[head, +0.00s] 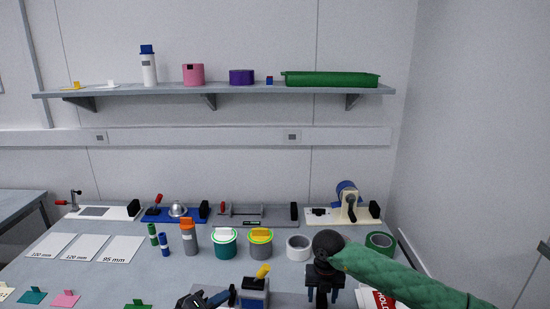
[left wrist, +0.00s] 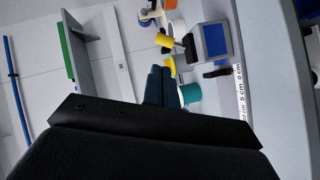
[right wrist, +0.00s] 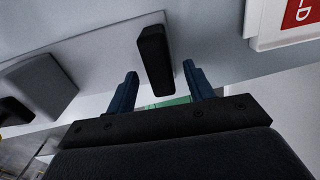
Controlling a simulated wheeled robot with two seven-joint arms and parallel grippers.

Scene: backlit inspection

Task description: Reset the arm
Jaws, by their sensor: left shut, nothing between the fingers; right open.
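My left gripper (head: 226,293) is low in the head view, left of a blue and grey box with a yellow lever (head: 256,287). In the left wrist view its fingers (left wrist: 160,86) are together with nothing between them. My right gripper (head: 322,297) points down at the front of the bench, its green-sleeved arm coming in from the right. In the right wrist view its fingers (right wrist: 160,88) are apart. A black block (right wrist: 155,60) shows between them in the picture; I cannot tell how far off it is, and no grip on it is seen.
Behind the grippers stand a teal tin (head: 223,246), a grey tin (head: 260,248), a white roll (head: 299,246) and a green roll (head: 381,243). Clamp fixtures line the bench's back. A red and white HOLD tray (head: 370,300) lies right of my right gripper. A shelf (head: 220,91) hangs above.

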